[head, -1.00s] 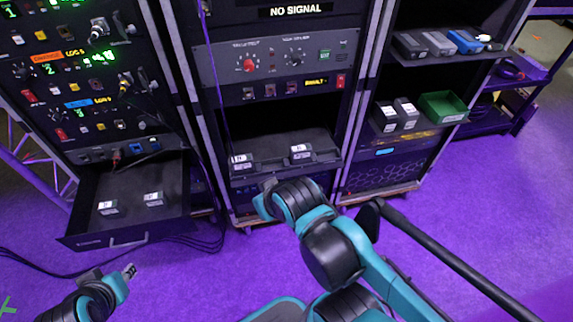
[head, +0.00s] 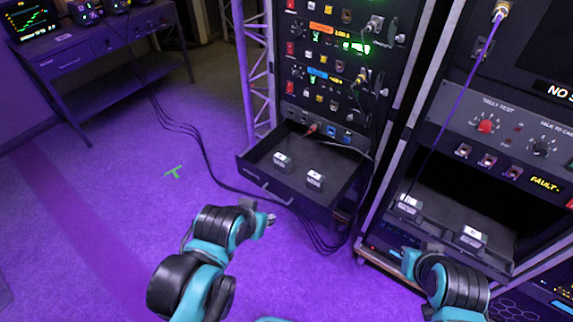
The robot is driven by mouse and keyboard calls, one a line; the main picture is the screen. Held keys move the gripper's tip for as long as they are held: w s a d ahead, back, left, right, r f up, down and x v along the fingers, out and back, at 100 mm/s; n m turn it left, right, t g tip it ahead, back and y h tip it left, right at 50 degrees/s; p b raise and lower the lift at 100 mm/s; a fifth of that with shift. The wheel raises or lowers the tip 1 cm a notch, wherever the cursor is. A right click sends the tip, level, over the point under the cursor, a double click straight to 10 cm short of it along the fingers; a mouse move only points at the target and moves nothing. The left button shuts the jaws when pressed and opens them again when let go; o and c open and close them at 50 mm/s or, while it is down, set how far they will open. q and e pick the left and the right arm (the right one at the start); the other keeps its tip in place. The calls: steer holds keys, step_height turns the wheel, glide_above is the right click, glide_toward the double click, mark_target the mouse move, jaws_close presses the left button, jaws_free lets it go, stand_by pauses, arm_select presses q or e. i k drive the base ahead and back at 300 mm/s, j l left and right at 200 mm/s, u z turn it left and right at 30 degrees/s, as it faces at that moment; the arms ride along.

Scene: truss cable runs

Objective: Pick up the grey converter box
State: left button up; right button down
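Two small dark grey boxes with white labels, the left one (head: 282,161) and the right one (head: 315,180), lie in the open drawer of the left rack. Two more labelled dark boxes, one at the left (head: 408,206) and one at the right (head: 471,238), sit on the middle rack's shelf. I cannot tell which, if any, is the grey converter box. My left gripper (head: 266,217) is over the floor in front of the drawer, apart from the boxes. My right gripper (head: 408,260) is low in front of the middle rack. Neither gripper's opening shows clearly.
The open drawer (head: 262,189) juts out from the left rack. Black cables (head: 208,165) run over the floor beside it. A purple cable (head: 460,95) hangs down the middle rack. A dark bench (head: 105,50) stands at the back left.

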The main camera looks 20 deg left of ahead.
mark_target(281, 163)
steer(key=i+l, duration=0.25)
steer(key=i, duration=0.25)
steer(key=i+l+u, duration=0.1)
steer(key=i, duration=0.4)
steer(key=l, duration=0.1)
